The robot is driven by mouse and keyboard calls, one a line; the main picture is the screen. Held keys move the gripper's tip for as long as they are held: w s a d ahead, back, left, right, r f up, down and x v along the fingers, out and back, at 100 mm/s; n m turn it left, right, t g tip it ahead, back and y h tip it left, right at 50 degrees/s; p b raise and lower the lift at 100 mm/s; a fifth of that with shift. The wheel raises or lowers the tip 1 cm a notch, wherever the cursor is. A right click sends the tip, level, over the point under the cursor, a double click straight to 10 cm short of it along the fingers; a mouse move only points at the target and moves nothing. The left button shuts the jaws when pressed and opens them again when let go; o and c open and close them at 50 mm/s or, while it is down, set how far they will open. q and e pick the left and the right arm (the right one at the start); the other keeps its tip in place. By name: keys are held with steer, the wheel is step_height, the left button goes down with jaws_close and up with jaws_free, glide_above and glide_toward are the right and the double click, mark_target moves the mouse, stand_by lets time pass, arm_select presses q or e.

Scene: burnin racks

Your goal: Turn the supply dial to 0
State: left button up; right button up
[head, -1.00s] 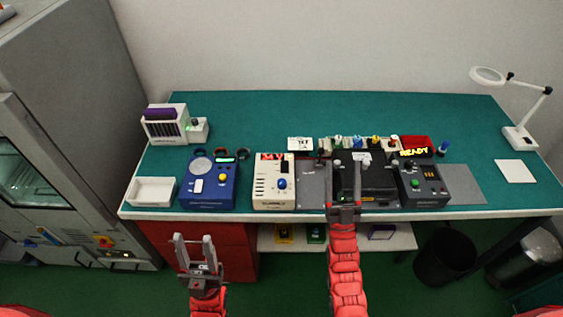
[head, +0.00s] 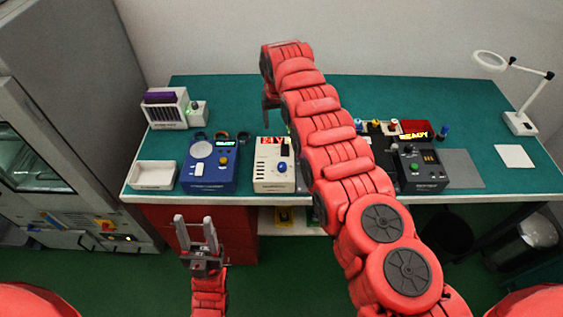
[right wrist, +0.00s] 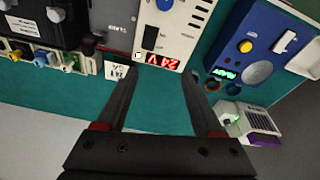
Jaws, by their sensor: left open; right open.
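The supply (head: 266,184) is a beige box on the bench with a red display and a blue dial (head: 282,166). In the right wrist view its display (right wrist: 165,62) reads 24 V, and the blue dial (right wrist: 165,4) is cut by the top edge. The pointer position is too small to tell. My right gripper (right wrist: 165,76) is open and empty, with its fingertips just short of the display end of the supply in that view. In the head view my right arm reaches over the bench and largely hides this gripper. My left gripper (head: 194,222) is open and empty in front of the bench.
A blue instrument (head: 209,172) stands left of the supply, with a white tray (head: 152,186) beyond it. A dark unit with a green button (head: 415,168) is to the right. A white card (right wrist: 118,70) lies near the gripper. The bench's back strip is mostly clear.

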steer(key=s+r+g, duration=0.2)
steer(key=s+r, duration=0.2)
steer(key=s, duration=0.2)
steer(key=b, duration=1)
glide_above(282, 165)
steer(key=shift+h, duration=0.4)
step_height(282, 165, down, 10)
steer(key=shift+a+r, duration=0.1)
steer(key=shift+a, duration=0.05)
step_height(282, 165, down, 3)
steer(key=shift+a+r+p, duration=0.1)
steer(key=shift+p, duration=1.15)
step_height(282, 165, down, 4)
steer(key=shift+r+b, duration=0.15)
steer(key=shift+b, duration=0.2)
steer(key=shift+w+f, duration=0.2)
steer(key=shift+f, duration=0.3)
steer(key=shift+s, duration=0.1)
jaws_close()
